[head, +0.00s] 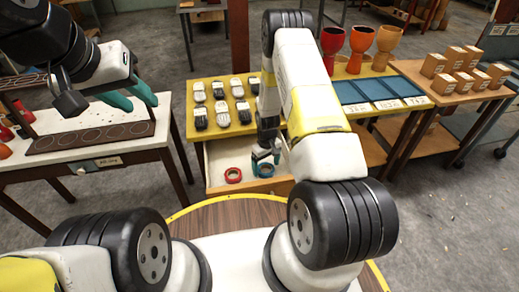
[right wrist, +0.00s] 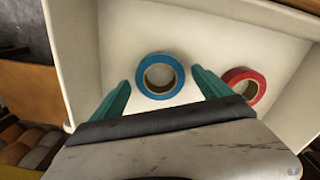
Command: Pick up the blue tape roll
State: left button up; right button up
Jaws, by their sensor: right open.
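The blue tape roll (right wrist: 160,58) lies flat on the white floor of an open drawer (head: 213,153). In the head view it (head: 271,172) is partly covered by my right gripper (head: 266,154). My right gripper (right wrist: 161,78) points down over the drawer with its teal fingers apart and nothing between them. In the right wrist view the blue roll shows between and beyond the fingertips; I cannot tell the height gap. My left gripper (head: 135,98) hangs near the white table on the left, its teal fingers apart and empty.
A red tape roll (right wrist: 236,73) lies in the same drawer, next to the blue one. The drawer walls (right wrist: 58,70) enclose both rolls. Above the drawer, a yellow table (head: 205,135) holds several small white-and-black items. Goblet drums (head: 361,42) and cardboard boxes (head: 433,65) stand to the right.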

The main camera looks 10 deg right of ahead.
jog(key=shift+f, duration=0.4)
jog(key=c, duration=1.5)
